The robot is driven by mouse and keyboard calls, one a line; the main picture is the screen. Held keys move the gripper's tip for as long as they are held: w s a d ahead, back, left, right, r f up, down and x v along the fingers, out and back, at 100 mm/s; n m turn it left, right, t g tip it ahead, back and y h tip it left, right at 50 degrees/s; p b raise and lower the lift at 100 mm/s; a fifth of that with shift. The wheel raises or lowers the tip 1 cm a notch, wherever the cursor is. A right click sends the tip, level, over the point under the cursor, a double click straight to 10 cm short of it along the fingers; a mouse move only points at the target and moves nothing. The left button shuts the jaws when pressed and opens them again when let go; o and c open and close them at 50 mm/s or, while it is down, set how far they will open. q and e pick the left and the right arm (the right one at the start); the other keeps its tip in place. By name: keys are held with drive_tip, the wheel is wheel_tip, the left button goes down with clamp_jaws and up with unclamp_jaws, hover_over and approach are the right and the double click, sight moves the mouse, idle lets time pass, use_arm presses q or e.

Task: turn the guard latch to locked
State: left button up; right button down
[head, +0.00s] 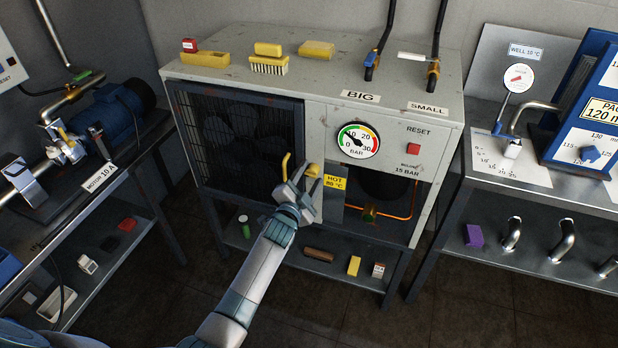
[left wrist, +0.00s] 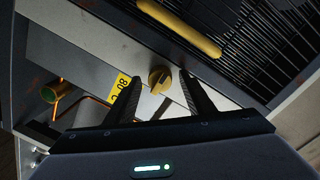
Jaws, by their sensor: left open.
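The guard latch (left wrist: 158,80) is a small yellow knob on a pale plate beside the dark mesh guard (left wrist: 262,62). In the head view, the latch (head: 314,170) shows at the guard's right edge, just above my gripper. My left gripper (head: 302,188) is open in front of it. In the left wrist view, the two dark fingers stand on either side of the knob, apart from each other; I cannot tell whether they touch it. A yellow bar handle (left wrist: 180,27) is on the guard and also shows in the head view (head: 286,166). My right gripper is not in view.
A yellow HOT label (head: 335,183) and an opening with a copper pipe (head: 397,212) lie right of the latch. A pressure gauge (head: 358,140) and red reset button (head: 413,149) are above. A brush (head: 268,66) and yellow blocks lie on the cabinet top.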

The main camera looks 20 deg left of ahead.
use_arm(q)
drive_tip(key=shift+s, duration=0.1)
drive_tip(key=shift+s, duration=0.55)
drive_tip(key=s+r+b, duration=0.1)
drive_tip(key=s, duration=1.5)
drive_tip(key=shift+a+b, duration=0.3)
drive_tip(key=shift+b, duration=0.05)
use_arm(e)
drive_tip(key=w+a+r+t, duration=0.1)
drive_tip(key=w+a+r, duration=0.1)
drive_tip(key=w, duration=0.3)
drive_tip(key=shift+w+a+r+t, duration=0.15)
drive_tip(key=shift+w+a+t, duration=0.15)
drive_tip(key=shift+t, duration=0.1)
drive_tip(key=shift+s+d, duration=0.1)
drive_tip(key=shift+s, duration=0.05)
